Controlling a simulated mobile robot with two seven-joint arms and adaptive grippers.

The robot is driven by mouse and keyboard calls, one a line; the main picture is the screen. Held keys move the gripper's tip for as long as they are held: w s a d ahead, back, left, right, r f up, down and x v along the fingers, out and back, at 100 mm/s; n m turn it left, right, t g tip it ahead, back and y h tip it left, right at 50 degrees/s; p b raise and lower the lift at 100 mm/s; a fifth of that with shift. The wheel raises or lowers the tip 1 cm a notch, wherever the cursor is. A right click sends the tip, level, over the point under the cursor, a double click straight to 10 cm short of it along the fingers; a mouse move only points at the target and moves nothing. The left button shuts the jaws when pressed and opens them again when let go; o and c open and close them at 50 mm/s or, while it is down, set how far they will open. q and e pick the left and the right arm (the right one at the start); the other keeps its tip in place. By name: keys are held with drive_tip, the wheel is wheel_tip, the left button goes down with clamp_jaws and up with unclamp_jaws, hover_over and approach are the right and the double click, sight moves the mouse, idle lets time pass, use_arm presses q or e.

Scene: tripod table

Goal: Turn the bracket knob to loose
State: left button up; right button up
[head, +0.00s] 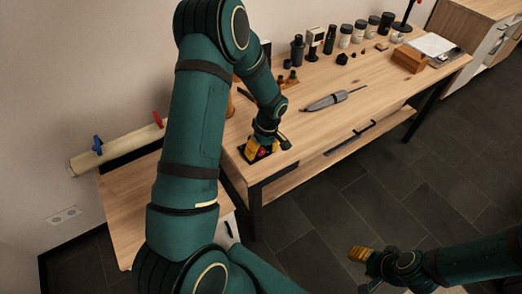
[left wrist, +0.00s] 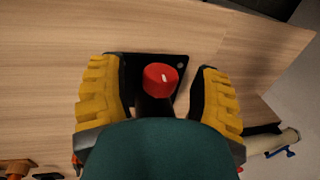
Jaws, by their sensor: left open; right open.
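The bracket knob (left wrist: 161,79) is a red round cap with a short white mark, seen in the left wrist view. It sits on a black bracket plate (left wrist: 178,62) fixed on the wooden table. My left gripper (left wrist: 160,98) is open, with one yellow finger on each side of the knob and a visible gap to both. In the head view my left gripper (head: 262,150) is at the table's near left corner and hides most of the knob. My right gripper (head: 360,254) is over the floor at the lower right, away from the table.
The wooden table (head: 330,125) carries a grey tool (head: 333,99) in the middle. Several jars and bottles stand along its back edge, and a wooden block (head: 409,59) lies at the right. A pipe with blue and red valve handles (head: 115,144) runs along the left wall.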

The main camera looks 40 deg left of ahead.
use_arm(q)
clamp_jaws()
drive_tip(key=shift+f+t+h+b, duration=0.1)
drive_tip(key=shift+t+h+b, duration=0.2)
drive_tip(key=shift+t+b, duration=0.65)
drive_tip(key=shift+s+a+t+h+b, duration=0.15)
drive_tip(key=shift+t+h+b, duration=0.15)
drive_tip(key=shift+t+b, duration=0.5)
drive_tip(key=shift+t+h+b, duration=0.7)
drive_tip(key=shift+t+b, duration=0.65)
drive_tip(key=shift+b, duration=0.45)
